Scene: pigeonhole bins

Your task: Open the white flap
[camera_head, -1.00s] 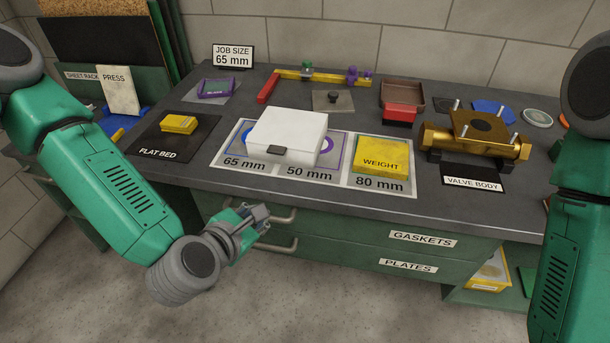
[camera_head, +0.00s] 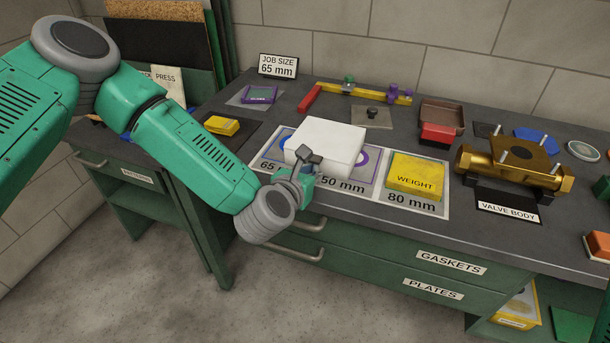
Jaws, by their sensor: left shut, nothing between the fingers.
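A white box with a flat white lid, the white flap (camera_head: 333,136), sits closed on the mat over the 65 mm and 50 mm fields. A small dark tab on its front edge, clear in the earlier view, is now largely hidden behind my left gripper. My left gripper (camera_head: 306,160) is shut and empty at the lower left front of the box, its fingertips overlapping the box's front edge. I cannot tell whether they touch the tab. My right gripper is out of view.
A yellow WEIGHT block (camera_head: 415,175) sits on the 80 mm field right of the box. A brass valve body (camera_head: 513,165) stands further right. A JOB SIZE 65 mm sign (camera_head: 278,66) stands behind. Drawer handles (camera_head: 298,225) stick out below the bench edge.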

